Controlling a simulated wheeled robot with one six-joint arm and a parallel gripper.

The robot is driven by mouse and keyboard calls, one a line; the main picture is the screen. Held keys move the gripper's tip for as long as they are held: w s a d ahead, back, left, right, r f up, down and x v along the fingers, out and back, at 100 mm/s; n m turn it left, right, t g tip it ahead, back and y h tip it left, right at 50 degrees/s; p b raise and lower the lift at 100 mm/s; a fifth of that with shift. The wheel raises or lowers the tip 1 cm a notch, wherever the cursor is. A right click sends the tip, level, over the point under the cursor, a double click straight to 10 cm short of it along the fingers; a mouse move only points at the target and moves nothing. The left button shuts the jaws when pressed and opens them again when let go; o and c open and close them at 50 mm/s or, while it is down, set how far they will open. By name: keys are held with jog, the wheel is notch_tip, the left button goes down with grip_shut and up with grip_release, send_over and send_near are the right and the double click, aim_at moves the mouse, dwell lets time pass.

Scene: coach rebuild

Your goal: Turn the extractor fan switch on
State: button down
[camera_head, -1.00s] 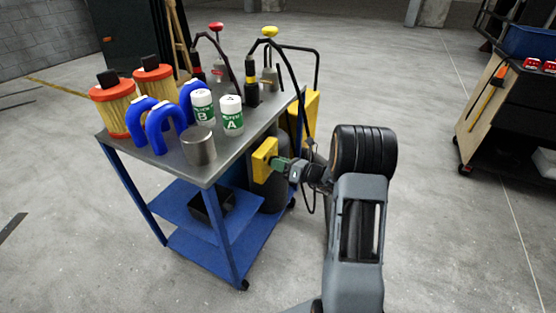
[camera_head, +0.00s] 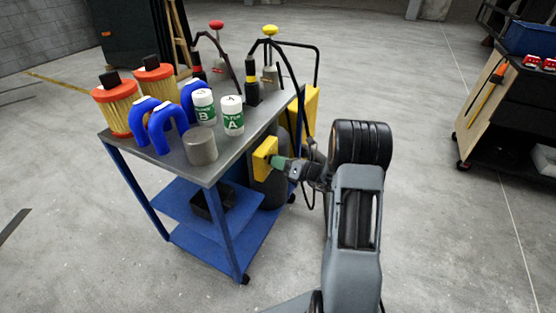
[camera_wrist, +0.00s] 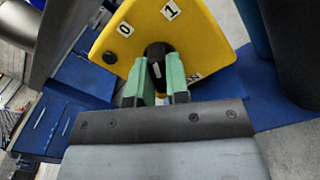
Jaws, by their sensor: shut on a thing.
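The extractor fan switch is a yellow box (camera_head: 264,156) fixed to the side of the cart. In the wrist view its yellow face (camera_wrist: 195,40) fills the upper middle, with white labels "0" and "1" and a round black button (camera_wrist: 109,57) at its left. A black knob (camera_wrist: 158,54) with a pale mark sits in the middle of the face. My gripper (camera_wrist: 163,80) has green fingertips shut on this knob from either side. The pale mark points roughly down, between the fingers; its exact setting is hard to tell. In the head view my gripper (camera_head: 280,164) touches the box.
The blue cart (camera_head: 212,178) carries orange filters (camera_head: 117,105), blue hoses (camera_head: 165,125), white-and-green bottles (camera_head: 232,116) and a metal cup (camera_head: 201,147) on top. A second cart (camera_head: 490,115) stands at right. The floor between is clear.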

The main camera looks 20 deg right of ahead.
jog(key=shift+r+m+p, duration=0.15)
jog(key=shift+m+p, duration=2.05)
jog(key=shift+p, duration=0.6)
jog(key=shift+m+p, duration=0.35)
jog(key=shift+m, duration=0.05)
jog(key=c, duration=0.9)
grip_release()
jog(key=p+v, duration=0.2)
jog(key=v, duration=0.7)
